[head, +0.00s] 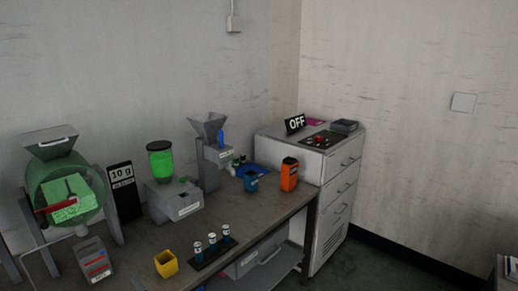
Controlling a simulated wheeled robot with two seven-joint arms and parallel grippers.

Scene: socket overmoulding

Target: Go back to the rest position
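Neither of my grippers nor my arms shows in the head view. A workbench (262,212) stands along the wall with several items on it. A yellow open cup (166,264) stands near its front edge. Beside it, a dark rack (214,253) holds 3 small upright cylinders. Whether either gripper holds anything cannot be seen.
A green drum machine (65,190) stands at the left, near a "10 g" sign (122,176). A green-topped grey machine (175,203) and a hopper machine (209,150) stand at the back. A drawer cabinet (338,195) with an "OFF" sign (295,124) stands right. Floor beyond is partly clear.

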